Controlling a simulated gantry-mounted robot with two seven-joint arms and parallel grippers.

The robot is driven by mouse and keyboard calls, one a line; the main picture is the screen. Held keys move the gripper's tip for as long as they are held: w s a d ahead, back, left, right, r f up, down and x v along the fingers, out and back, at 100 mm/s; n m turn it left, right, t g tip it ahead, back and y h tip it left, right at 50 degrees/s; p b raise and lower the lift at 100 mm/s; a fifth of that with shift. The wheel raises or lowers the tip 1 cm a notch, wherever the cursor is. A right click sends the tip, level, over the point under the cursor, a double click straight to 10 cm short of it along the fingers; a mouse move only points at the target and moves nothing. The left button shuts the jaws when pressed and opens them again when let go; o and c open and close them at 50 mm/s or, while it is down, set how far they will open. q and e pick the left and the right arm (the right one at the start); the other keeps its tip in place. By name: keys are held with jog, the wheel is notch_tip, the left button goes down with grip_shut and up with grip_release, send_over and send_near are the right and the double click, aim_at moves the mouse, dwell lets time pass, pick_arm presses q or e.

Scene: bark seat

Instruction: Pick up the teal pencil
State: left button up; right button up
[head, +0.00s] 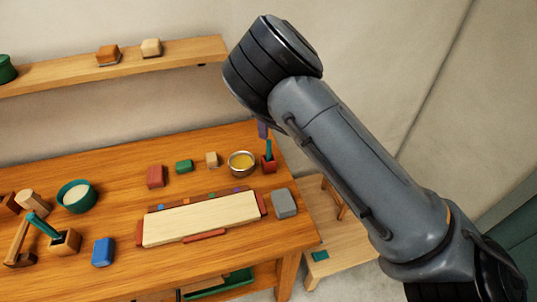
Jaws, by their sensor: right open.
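A teal stick (269,146), which looks like a pencil, stands upright in a small red holder (269,166) at the table's back right. A thicker teal stick (42,225) leans in a square wooden block (65,242) at the left. I cannot tell for sure which one is the pencil. My right arm crosses the right half of the view, its dark joint above and right of the red holder. No fingers of my right gripper are visible, and the arm may be hiding them. My left gripper is not in view.
A metal bowl (242,163) with yellow contents stands just left of the red holder. A pale board (200,219), a grey block (285,203), a blue block (103,251) and a teal bowl (76,196) are on the wooden table (180,270). A shelf (180,57) hangs above.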

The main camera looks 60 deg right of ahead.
aim_at(269, 140)
jog(key=shift+s+f+b, duration=0.2)
jog(key=shift+f+b, duration=0.65)
jog(key=shift+f, duration=3.35)
jog(key=shift+c, duration=0.4)
grip_shut()
